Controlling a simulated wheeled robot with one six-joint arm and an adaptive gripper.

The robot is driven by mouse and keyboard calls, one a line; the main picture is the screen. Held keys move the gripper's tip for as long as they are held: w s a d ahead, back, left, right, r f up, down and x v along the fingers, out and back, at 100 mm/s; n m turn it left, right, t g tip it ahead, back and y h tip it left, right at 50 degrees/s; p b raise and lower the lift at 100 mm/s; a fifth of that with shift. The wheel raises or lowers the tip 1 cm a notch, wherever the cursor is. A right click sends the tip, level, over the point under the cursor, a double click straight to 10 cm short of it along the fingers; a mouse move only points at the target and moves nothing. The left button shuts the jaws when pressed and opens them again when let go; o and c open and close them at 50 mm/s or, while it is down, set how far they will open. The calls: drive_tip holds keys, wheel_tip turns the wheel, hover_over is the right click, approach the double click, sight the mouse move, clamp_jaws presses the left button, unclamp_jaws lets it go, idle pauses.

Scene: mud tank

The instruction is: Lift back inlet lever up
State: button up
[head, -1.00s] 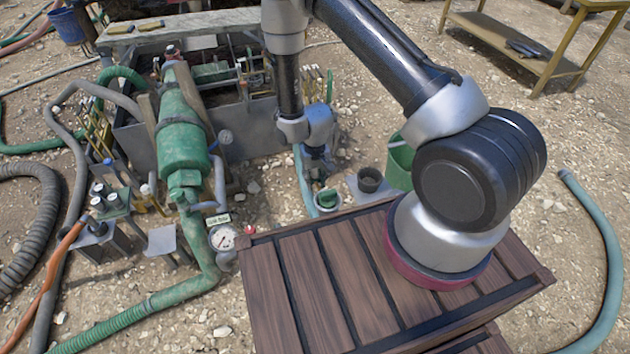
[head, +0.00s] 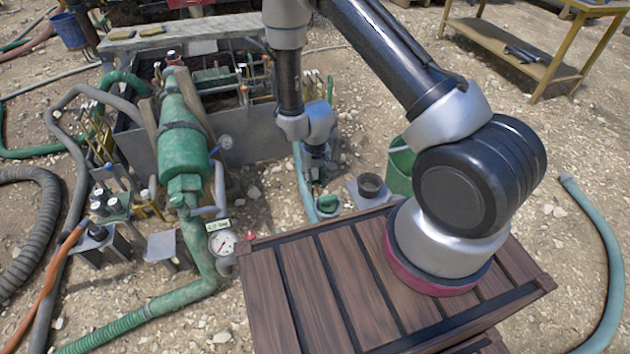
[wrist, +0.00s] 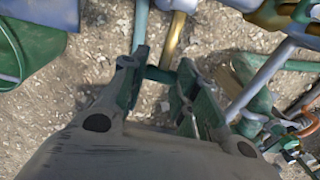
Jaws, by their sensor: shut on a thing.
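My gripper (wrist: 165,85) has its two dark green fingers closed in around a short teal bar (wrist: 160,74), which I take to be the back inlet lever. The bar lies crosswise between the fingertips. A brass-coloured rod (wrist: 173,40) and a pale blue pipe (wrist: 140,25) rise just beyond it. The fingers hide part of the bar, so its exact tilt is hard to tell. In the head view my wrist hangs down beside the grey tank (head: 240,140), and the fingers and lever cannot be made out there.
A large green cylinder (head: 183,150) and a pressure gauge (head: 222,243) stand to the left. A green bucket (head: 400,168) is right of my wrist. A green container (wrist: 35,50) shows at left in the wrist view. Hoses lie on the gravel.

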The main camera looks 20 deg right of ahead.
drive_tip(key=shift+s+r, duration=0.1)
drive_tip(key=shift+r, duration=0.25)
drive_tip(key=shift+s+r, duration=0.2)
drive_tip(key=shift+r, duration=0.3)
drive_tip(key=shift+s+r, duration=0.2)
drive_tip(key=shift+r, duration=0.25)
drive_tip(key=o, duration=1.9)
wheel_tip(320, 180, up, 8)
